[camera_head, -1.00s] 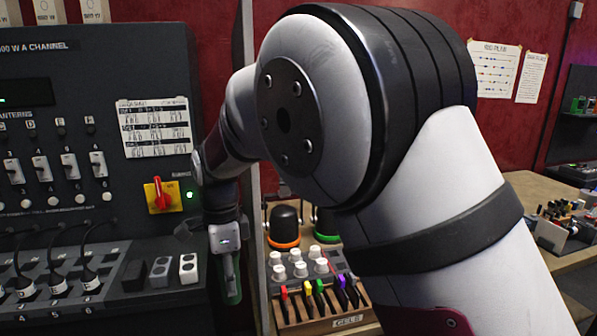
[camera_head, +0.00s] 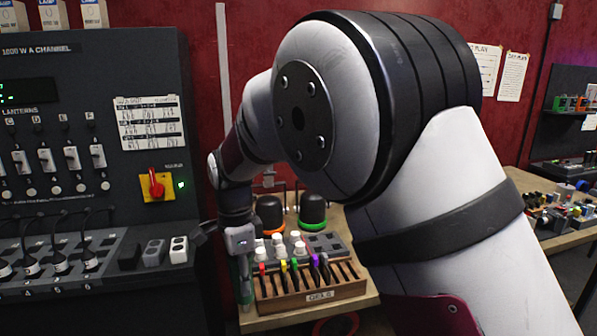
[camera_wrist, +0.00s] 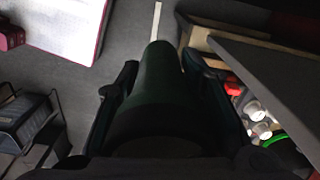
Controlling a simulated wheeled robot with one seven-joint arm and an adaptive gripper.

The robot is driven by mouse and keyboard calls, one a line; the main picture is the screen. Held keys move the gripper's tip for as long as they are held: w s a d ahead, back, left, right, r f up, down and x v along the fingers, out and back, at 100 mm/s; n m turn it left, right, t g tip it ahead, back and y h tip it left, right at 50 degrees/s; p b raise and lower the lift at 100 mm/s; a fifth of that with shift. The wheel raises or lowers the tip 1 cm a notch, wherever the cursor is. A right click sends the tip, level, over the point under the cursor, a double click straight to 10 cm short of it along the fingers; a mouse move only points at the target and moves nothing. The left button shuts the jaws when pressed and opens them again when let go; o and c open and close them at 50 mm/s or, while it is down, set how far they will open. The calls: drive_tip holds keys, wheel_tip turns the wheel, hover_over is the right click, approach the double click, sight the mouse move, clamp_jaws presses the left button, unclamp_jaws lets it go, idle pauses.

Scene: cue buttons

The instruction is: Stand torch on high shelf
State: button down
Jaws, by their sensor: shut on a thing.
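The torch (camera_wrist: 152,85) is a dark green cylinder in the middle of the wrist view, pointing away from the wrist between the two dark fingers. My gripper (camera_wrist: 158,75) is shut on it. In the head view my gripper (camera_head: 241,262) points down, with a little of the green torch (camera_head: 246,290) showing below it, at the left end of the gel rack. I cannot tell for sure which surface is the high shelf. A dark shelf unit (camera_head: 567,125) stands at the far right, and my arm hides much of the middle.
A dark control panel (camera_head: 90,75) with faders and a red switch stands left. A wooden gel rack (camera_head: 318,302), white knobs and two dark domed lamps sit on a wooden bench beside my gripper. Lamp boxes (camera_head: 92,14) stand atop the panel. A cluttered table (camera_head: 535,190) is at right.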

drive_tip(key=d+f+n, duration=0.4)
drive_tip(key=d, duration=0.6)
drive_tip(key=w+d+f+n, duration=0.1)
drive_tip(key=d+f+n, duration=0.3)
drive_tip(key=d, duration=0.6)
drive_tip(key=w+d+f+n, duration=0.1)
drive_tip(key=d+f+n, duration=0.4)
drive_tip(key=d, duration=0.5)
drive_tip(key=shift+w+d, duration=0.15)
drive_tip(key=shift+w, duration=0.1)
